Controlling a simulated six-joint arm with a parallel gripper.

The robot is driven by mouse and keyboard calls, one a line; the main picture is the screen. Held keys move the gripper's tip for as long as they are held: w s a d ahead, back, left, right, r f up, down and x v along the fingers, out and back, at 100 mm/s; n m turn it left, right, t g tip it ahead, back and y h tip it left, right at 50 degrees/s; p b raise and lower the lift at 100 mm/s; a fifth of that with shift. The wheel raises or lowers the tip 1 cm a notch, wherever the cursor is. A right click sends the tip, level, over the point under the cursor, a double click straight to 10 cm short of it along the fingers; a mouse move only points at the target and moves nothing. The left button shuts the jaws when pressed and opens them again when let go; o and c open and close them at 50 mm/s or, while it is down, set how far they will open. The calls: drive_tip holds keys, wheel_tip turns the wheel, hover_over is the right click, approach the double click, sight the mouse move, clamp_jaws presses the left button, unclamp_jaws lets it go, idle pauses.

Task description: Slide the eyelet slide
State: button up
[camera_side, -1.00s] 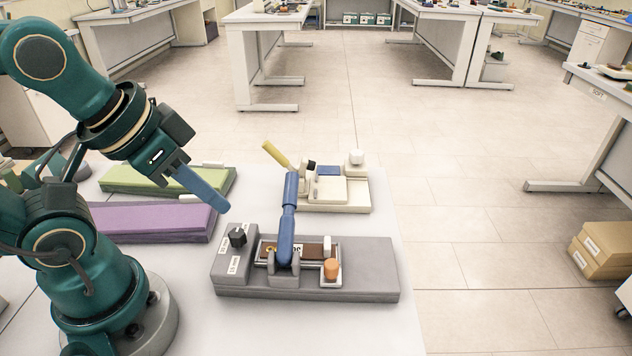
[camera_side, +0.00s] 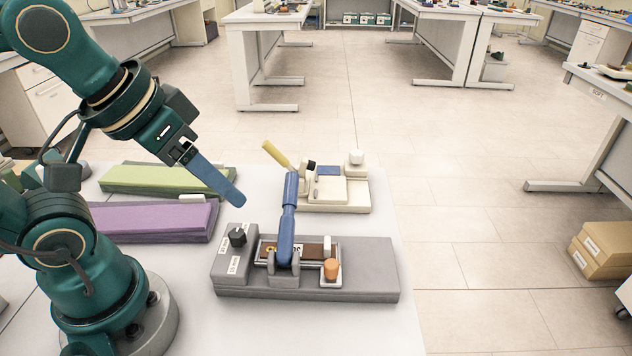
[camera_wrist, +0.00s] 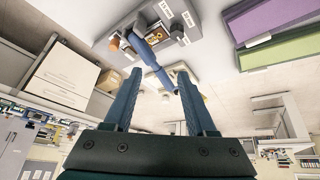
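A grey fixture (camera_side: 350,270) stands on the white table. I cannot tell which part is the eyelet slide. My gripper (camera_side: 238,196) is above and left of the fixture, touching nothing. In the wrist view its blue fingers (camera_wrist: 159,74) are apart and empty, with the lever (camera_wrist: 150,62) showing beyond them.
A cream fixture (camera_side: 338,195) with a yellow handle (camera_side: 276,154) stands behind the grey one. A purple block (camera_side: 150,222) and a green block (camera_side: 165,180) lie to the left, near my arm. The table's right edge is just beyond the fixtures.

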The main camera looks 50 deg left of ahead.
drive_tip(key=w+d+r+g, duration=0.1)
drive_tip(key=w+d+r, duration=0.1)
drive_tip(key=w, duration=0.2)
drive_tip(key=m+g, duration=0.1)
drive_tip(key=g, duration=0.4)
hover_over(332, 263)
wheel_tip(332, 263, down, 9)
drive_tip(key=shift+f, duration=2.55)
drive_tip(key=shift+c, duration=0.4)
clamp_jaws()
